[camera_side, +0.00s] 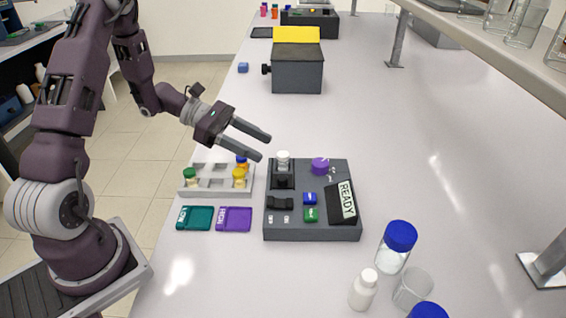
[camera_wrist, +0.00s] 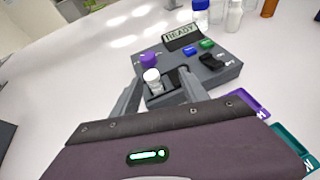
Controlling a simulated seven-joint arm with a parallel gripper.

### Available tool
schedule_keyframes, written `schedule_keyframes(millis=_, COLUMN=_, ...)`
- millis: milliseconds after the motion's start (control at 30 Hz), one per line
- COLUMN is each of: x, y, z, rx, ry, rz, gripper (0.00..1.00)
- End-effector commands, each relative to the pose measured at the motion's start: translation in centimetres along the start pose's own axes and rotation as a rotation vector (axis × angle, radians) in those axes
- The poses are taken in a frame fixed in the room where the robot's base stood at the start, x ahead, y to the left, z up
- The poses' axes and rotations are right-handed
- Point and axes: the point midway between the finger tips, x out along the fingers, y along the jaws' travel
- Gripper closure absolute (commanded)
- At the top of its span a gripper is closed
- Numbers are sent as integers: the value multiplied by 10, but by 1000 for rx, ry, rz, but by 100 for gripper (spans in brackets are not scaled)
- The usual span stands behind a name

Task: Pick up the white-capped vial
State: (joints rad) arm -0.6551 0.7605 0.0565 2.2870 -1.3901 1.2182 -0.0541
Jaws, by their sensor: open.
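The white-capped vial (camera_side: 283,158) stands upright at the back left of the dark grey rig (camera_side: 312,232), seated in a black holder. In the wrist view the vial (camera_wrist: 152,79) shows its white cap and lies between my two fingers, nearer the left one. My gripper (camera_side: 265,148) is open and empty. In the side view its fingertips are just left of the vial and around or above cap height. Whether a finger touches the vial cannot be told. The lower part of the vial is hidden in the holder.
The rig carries a purple knob (camera_side: 320,166), blue and green buttons and a READY display (camera_side: 342,202). A grey rack (camera_side: 210,192) with several capped vials stands to its left. Teal (camera_side: 195,218) and purple (camera_side: 234,219) cards lie in front of the rack. Bottles and a beaker (camera_side: 412,290) stand front right.

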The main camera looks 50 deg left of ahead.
Motion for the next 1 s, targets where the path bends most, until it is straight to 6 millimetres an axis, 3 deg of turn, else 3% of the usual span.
schedule_keyframes(millis=100, x=3, y=9, z=-14, rx=-60, ry=-15, rz=40, gripper=48)
schedule_keyframes(millis=500, x=66, y=18, z=-8, rx=-57, ry=-14, rz=38, gripper=48)
schedule_keyframes(millis=733, x=69, y=19, z=-8, rx=-56, ry=-13, rz=39, gripper=48)
schedule_keyframes(millis=1000, x=69, y=19, z=-8, rx=-56, ry=-13, rz=39, gripper=99)
